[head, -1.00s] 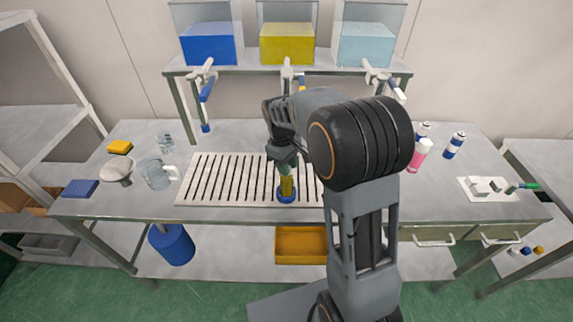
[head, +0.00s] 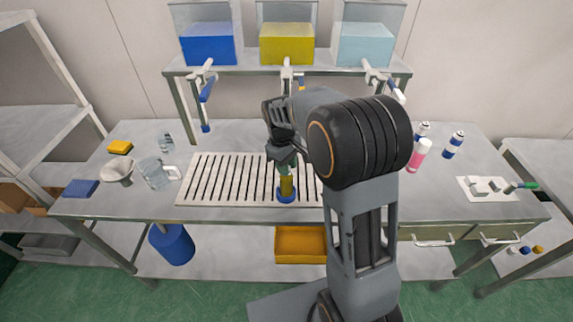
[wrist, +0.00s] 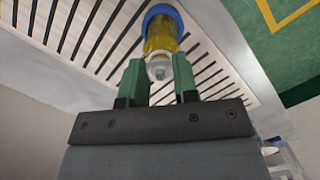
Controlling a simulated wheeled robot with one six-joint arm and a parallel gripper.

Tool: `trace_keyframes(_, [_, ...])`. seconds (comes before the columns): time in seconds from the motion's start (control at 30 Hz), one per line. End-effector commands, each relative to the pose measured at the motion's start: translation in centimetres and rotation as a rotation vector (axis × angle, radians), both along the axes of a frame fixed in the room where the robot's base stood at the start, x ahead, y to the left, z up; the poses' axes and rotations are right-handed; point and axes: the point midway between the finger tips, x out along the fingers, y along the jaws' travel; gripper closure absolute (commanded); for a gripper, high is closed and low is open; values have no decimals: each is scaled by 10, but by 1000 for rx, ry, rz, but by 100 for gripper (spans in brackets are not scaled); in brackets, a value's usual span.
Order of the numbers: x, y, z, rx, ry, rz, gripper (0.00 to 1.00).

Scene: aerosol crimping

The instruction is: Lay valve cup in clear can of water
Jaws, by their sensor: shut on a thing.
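A clear can (head: 287,186) with yellow contents stands upright in a blue round base (head: 286,198) at the front of the slatted rack. The can also shows in the wrist view (wrist: 161,38), and its contents look yellow there, not like plain water. My gripper (head: 284,165) is right above the can, pointing down. In the wrist view its green fingers are shut on a small pale valve cup (wrist: 159,69) at the can's mouth. I cannot tell whether the cup touches the rim.
The slatted rack (head: 215,180) lies around the can. A glass jug (head: 155,172), a bowl (head: 117,172) and a yellow sponge (head: 120,147) are at left. A pink can (head: 419,155) and blue-white cans (head: 454,145) stand at right. Taps (head: 287,76) hang behind.

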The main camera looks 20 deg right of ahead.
Motion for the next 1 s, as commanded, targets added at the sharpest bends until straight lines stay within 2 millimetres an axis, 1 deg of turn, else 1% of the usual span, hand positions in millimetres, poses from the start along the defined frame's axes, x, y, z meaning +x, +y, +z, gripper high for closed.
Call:
trace_keyframes(0.27, [0,0,0,0,0,0,94])
trace_keyframes(0.3, [0,0,0,0,0,0,70])
trace_keyframes(0.57, [0,0,0,0,0,0,45])
trace_keyframes(0.6, [0,0,0,0,0,0,43])
trace_keyframes(0.73, [0,0,0,0,0,0,43])
trace_keyframes(0.77, [0,0,0,0,0,0,41])
trace_keyframes(1.0, [0,0,0,0,0,0,18])
